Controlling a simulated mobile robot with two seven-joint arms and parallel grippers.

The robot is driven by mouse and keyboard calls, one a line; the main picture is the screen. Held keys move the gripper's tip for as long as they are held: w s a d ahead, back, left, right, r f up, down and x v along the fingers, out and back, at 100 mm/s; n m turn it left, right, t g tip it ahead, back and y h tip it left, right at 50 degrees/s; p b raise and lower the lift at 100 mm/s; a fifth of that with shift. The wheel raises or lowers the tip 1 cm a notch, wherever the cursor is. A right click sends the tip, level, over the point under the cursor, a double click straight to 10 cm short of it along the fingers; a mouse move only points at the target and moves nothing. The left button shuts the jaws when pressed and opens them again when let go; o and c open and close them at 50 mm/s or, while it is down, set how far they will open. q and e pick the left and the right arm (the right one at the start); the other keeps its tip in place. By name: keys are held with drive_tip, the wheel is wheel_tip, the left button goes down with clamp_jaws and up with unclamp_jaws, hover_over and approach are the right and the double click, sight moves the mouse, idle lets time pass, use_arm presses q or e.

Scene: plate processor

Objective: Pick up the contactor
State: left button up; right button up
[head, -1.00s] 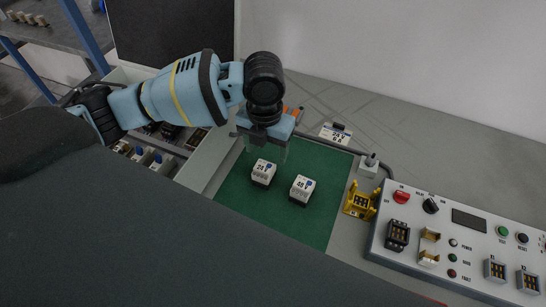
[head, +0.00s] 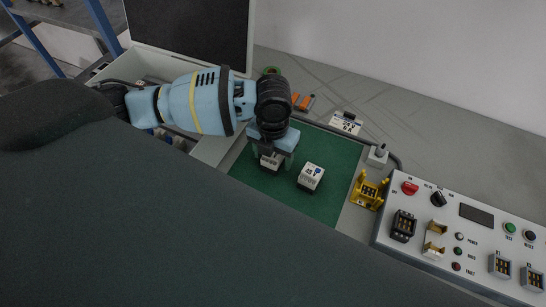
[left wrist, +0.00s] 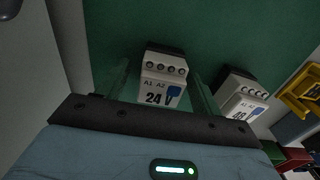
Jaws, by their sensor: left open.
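Two small white-and-black contactors stand on the green mat (head: 320,208). The one marked 24 (head: 270,162) is under my left gripper (head: 272,158) and partly hidden by it in the head view. In the left wrist view the 24 contactor (left wrist: 162,78) stands between the two clear fingers of my open left gripper (left wrist: 160,92). I cannot tell whether the fingers touch it. The other contactor, marked 48 (head: 311,177), stands to the right, outside the fingers, and also shows in the left wrist view (left wrist: 240,97). My right gripper is not in view.
A yellow holder (head: 368,190) stands right of the mat. A control panel (head: 480,238) with buttons and sockets fills the right. A grey plug (head: 377,155) with a cable and a 24 V label block (head: 346,122) stand behind. A pale bin wall (head: 212,149) borders the mat's left.

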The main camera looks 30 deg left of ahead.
use_arm(q)
drive_tip(key=shift+f, duration=0.2)
drive_tip(key=c, duration=1.2)
drive_tip(key=shift+r, duration=0.1)
wheel_tip(320, 180, up, 10)
drive_tip(key=shift+n, duration=0.3)
